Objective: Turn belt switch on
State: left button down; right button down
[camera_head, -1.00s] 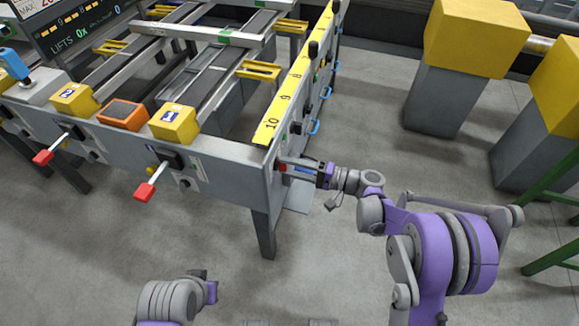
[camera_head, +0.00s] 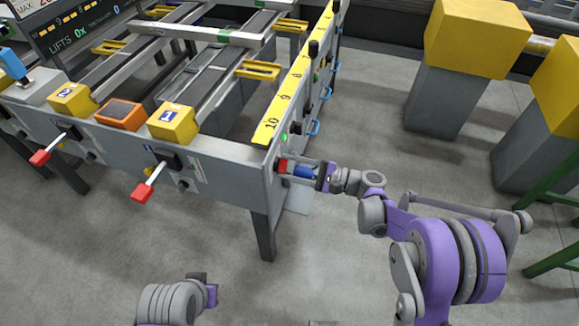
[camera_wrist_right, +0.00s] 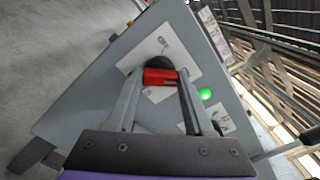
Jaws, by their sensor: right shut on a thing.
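The belt switch (camera_wrist_right: 160,77) is a red handle on a dark round hub, set on a pale plate on the grey end panel of the runout table. It also shows as a red patch at the table corner in the head view (camera_head: 283,166). My right gripper (camera_wrist_right: 160,82) is shut on the red handle, one finger at each side. In the head view my right gripper (camera_head: 290,168) reaches the panel from the right. A green lamp (camera_wrist_right: 205,94) beside the switch is lit. My left gripper (camera_head: 204,285) is low in the head view, away from the table; its jaws are unclear.
The runout table (camera_head: 225,165) carries a yellow numbered rail (camera_head: 285,95) above the panel. Two red-tipped levers (camera_head: 143,191) stick out from its front. Yellow-topped grey blocks (camera_head: 445,95) stand at the right. Bare floor lies in front of the table.

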jog(key=shift+m, duration=0.3)
jog(key=shift+c, duration=1.4)
grip_release()
jog(key=shift+d, duration=0.1)
jog(key=p+v, duration=0.1)
jog(key=v, duration=0.9)
jog(key=shift+s+d, duration=0.15)
jog(key=shift+d, duration=0.2)
